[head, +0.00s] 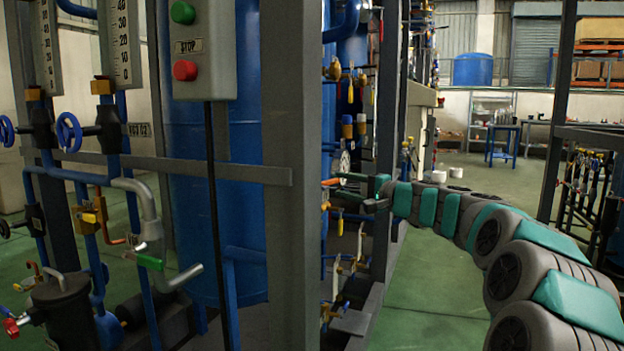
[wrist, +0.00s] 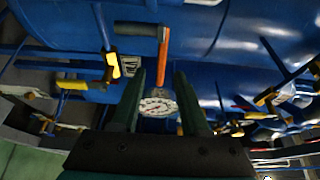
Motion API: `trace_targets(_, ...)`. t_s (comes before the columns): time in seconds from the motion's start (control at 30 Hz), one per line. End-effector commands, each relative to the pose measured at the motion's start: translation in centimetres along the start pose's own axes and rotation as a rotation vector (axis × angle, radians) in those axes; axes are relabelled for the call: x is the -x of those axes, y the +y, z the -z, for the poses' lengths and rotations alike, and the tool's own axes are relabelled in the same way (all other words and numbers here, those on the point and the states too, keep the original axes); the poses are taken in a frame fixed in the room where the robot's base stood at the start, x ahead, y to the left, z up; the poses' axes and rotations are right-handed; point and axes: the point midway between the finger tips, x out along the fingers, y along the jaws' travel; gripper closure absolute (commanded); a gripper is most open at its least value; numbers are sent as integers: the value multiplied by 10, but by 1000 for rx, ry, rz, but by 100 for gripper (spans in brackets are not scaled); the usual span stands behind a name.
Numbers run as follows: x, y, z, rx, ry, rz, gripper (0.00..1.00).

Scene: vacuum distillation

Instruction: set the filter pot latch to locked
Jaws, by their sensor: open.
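A dark lidded pot (head: 62,300) stands low at the left front in the head view and looks like the filter pot. A small red-ended handle (head: 12,326) sticks out at its left side. I cannot tell whether this is its latch or how it is set. My gripper (wrist: 158,77) is open, with two dark green fingers apart and nothing held. In the head view, it is far to the right of the pot, by the piping behind the grey post. An orange bar-like handle (wrist: 163,48) shows ahead of the fingers in the wrist view.
A round white gauge (wrist: 157,107) shows between the fingers, with blue vessels and yellow-handled valves around it. A grey post (head: 290,240) and a crossbar (head: 235,172) stand between the pot and my gripper. Green floor (head: 440,285) is clear beside the rack.

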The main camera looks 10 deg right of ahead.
Motion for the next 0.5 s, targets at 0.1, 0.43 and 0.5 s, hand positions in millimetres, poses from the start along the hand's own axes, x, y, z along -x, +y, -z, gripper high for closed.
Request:
trace_targets(0.1,-10,1,1,0,1,-1,55)
trace_targets(0.43,-58,1,0,0,-1,-3,55)
trace_targets(0.5,-65,0,1,1,0,-1,55)
